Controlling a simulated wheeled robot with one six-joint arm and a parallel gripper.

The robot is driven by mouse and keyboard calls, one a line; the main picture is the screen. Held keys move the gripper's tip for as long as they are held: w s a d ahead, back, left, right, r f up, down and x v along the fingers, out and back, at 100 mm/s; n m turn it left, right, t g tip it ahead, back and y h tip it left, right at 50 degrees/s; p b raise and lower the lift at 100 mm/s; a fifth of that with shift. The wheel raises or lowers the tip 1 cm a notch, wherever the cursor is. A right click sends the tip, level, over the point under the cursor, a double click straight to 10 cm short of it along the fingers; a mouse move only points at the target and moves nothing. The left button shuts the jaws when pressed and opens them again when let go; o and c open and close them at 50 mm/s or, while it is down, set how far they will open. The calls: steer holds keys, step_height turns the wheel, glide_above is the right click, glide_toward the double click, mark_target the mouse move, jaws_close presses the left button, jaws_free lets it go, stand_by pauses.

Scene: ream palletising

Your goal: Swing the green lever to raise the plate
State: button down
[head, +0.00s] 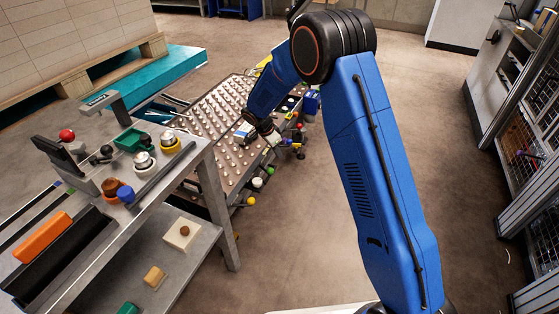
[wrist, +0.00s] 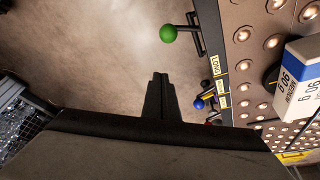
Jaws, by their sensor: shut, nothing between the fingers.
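The green lever's round knob (wrist: 168,33) shows at the top of the wrist view, on a dark arm at the edge of the studded plate (wrist: 248,60). My gripper (wrist: 160,76) is shut and empty, below and slightly left of the knob in the picture, apart from it. In the head view my gripper (head: 273,137) is at the plate's right edge, small and partly lost among the knobs. The plate (head: 215,115) there carries rows of shiny balls.
A blue lever knob (wrist: 198,104) and labels sit along the plate's edge. A white and blue ream (wrist: 300,80) lies on the plate. A grey bench (head: 190,165) with knobs stands at left. Open floor (head: 290,240) lies to the right of the plate.

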steer(key=shift+v, duration=1.85)
steer(key=s+d+r+n+y, duration=0.1)
steer(key=s+d+r+n, duration=0.2)
steer(key=s+d+r, duration=0.65)
steer(key=s+d+r+n+y, duration=0.1)
steer(key=s+d+r+n, duration=0.1)
steer(key=s+d+r, duration=0.8)
steer(key=s+d+r+n+t, duration=0.1)
steer(key=s+d+r+n, duration=0.1)
steer(key=s, duration=1.2)
steer(key=s+d+r+n+t+y, duration=0.1)
steer(key=s+r+n, duration=0.3)
steer(key=s, duration=1.1)
steer(key=shift+d+r+n+t+y, duration=0.3)
steer(key=shift+d+r+n+t, duration=0.15)
steer(key=shift+n, duration=0.25)
